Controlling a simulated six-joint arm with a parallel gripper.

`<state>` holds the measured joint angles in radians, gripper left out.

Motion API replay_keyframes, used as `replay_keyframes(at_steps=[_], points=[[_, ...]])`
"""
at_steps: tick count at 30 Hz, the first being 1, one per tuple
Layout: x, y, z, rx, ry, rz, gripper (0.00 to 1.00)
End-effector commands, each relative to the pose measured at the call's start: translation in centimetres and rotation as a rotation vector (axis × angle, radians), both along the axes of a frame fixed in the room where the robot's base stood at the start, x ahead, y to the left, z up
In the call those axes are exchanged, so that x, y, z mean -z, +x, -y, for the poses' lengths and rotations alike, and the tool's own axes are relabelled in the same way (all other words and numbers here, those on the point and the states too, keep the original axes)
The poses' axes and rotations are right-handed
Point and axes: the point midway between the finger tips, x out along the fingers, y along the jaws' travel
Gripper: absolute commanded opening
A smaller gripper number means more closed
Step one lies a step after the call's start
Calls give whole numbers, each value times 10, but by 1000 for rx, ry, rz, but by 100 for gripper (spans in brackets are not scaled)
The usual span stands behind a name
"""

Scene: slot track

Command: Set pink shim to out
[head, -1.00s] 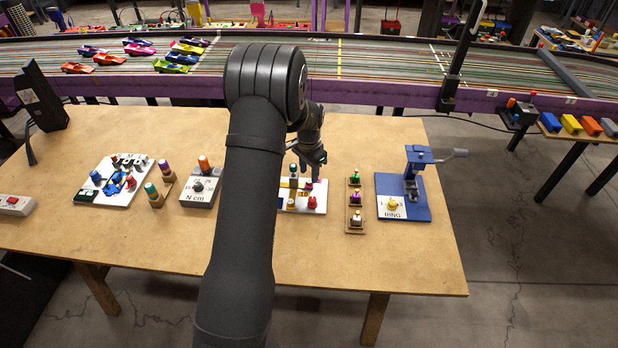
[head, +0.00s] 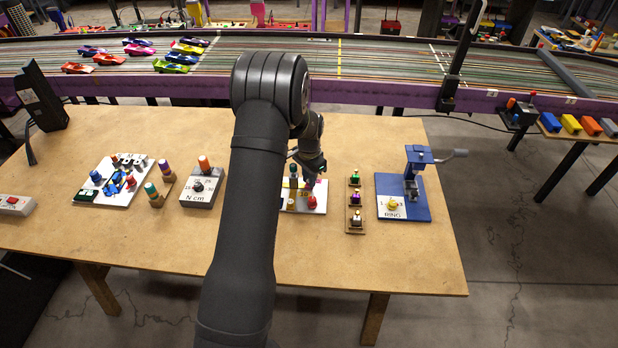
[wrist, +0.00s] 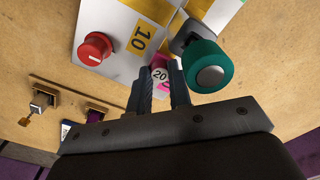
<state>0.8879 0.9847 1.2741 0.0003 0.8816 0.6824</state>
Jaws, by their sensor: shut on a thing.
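My gripper (wrist: 161,88) is shut on the pink shim (wrist: 162,86), a small pink piece showing between the fingers in the wrist view. A white tag marked 20 sits right beside it. The fingers cover most of the shim, so I cannot tell whether it is seated in the board or lifted. In the head view my gripper (head: 311,183) is low over the right part of a white board (head: 318,208), and my arm hides the board's left part.
A red knob (wrist: 95,48) and a teal-topped knob (wrist: 208,68) stand close on either side of the fingers. A wooden rack (head: 355,212) with several small pieces and a blue ring press (head: 415,212) stand to the right. Bare table lies in front.

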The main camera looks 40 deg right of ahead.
Motion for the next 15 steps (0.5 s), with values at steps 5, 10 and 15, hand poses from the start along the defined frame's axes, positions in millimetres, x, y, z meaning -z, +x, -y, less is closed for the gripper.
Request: replay_keyframes(at_steps=[5, 10, 15], points=[[0, -15, 16, 4, -1, 0, 0], [0, -31, 32, 2, 0, 0, 0], [0, -32, 33, 1, -1, -1, 0]])
